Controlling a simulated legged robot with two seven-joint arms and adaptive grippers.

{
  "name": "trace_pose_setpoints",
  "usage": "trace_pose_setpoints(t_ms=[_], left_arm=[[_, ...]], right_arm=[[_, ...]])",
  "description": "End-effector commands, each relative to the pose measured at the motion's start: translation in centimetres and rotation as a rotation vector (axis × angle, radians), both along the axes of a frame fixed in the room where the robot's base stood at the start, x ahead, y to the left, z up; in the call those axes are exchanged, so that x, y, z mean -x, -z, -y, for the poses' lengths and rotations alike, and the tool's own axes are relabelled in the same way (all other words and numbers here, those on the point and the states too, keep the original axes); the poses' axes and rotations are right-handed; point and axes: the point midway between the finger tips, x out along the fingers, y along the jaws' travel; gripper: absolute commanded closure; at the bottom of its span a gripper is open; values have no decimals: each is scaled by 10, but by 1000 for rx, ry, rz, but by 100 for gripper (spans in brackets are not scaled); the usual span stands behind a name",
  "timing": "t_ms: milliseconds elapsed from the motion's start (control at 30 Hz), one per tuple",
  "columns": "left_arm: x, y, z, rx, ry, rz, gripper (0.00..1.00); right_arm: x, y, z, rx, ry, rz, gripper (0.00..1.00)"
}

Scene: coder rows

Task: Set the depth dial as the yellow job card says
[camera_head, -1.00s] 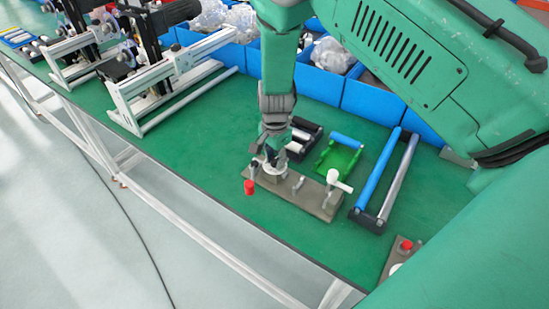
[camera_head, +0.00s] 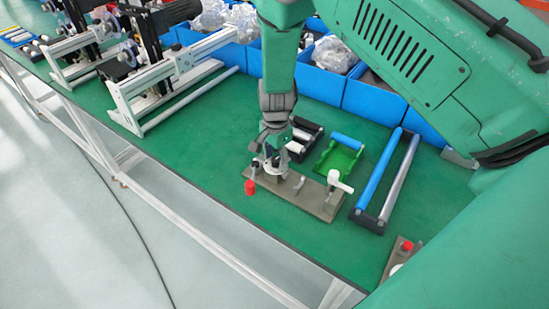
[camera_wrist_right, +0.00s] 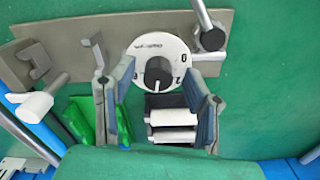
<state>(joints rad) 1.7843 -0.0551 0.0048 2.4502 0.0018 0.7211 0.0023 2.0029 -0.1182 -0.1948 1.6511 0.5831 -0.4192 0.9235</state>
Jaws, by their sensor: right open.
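The depth dial (camera_wrist_right: 150,47) is a round white disc with a black centre knob (camera_wrist_right: 158,73) on a grey-brown plate (camera_wrist_right: 234,30). A few marks on its rim are too small to read surely. A pale mark on the knob points toward the bottom of the wrist picture. My right gripper (camera_wrist_right: 160,78) is open, its fingers on either side of the knob; I cannot tell whether they touch it. In the head view the right gripper (camera_head: 272,158) points down over the dial (camera_head: 273,171). I cannot make out a yellow job card. My left gripper is not in view.
The plate (camera_head: 312,196) also carries a red-ended lever (camera_head: 250,187) and a white-handled lever (camera_head: 340,182). Behind it are a green roller frame (camera_head: 338,158) and a blue-and-grey roller frame (camera_head: 385,180). Blue bins (camera_head: 318,84) line the back.

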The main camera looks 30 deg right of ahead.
Motion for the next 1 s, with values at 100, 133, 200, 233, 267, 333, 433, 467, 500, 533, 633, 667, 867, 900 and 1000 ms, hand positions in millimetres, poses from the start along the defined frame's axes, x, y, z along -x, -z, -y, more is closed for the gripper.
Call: trace_pose_setpoints(t_ms=[100, 133, 200, 233, 267, 333, 433, 467, 500, 533, 633, 667, 867, 900, 1000], left_arm=[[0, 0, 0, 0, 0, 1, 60], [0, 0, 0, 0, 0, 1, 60], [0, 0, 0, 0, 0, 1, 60], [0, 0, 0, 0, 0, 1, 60], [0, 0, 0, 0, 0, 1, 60], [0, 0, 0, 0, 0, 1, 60], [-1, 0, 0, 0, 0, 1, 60], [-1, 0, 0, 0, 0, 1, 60], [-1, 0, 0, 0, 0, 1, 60], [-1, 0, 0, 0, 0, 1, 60], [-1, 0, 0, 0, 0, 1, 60], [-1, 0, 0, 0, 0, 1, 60], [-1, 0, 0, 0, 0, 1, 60], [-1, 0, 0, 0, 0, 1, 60], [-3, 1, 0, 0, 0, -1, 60]], right_arm=[[-2, -17, 0, 1, -1, 4, 57], [-2, -23, 0, 1, -1, 4, 57], [-2, -38, 0, 2, -1, 5, 57], [-2, -44, 0, 2, -2, 5, 57], [-3, -51, 0, 2, -2, 5, 57], [-3, -66, 0, 2, 0, 5, 57], [-3, -85, 0, 1, 0, 4, 57], [-3, -90, 0, 2, -1, 3, 57], [-3, -96, 0, 2, -1, 3, 57], [-3, -100, 0, 2, -2, 2, 57], [-3, -109, 0, 2, -1, 1, 57], [-3, -111, 0, 2, -1, 1, 57], [-3, -115, 0, 1, 0, -1, 57], [-3, -115, 0, 1, 0, -1, 57], [-3, -115, 0, 1, 0, -1, 57]])
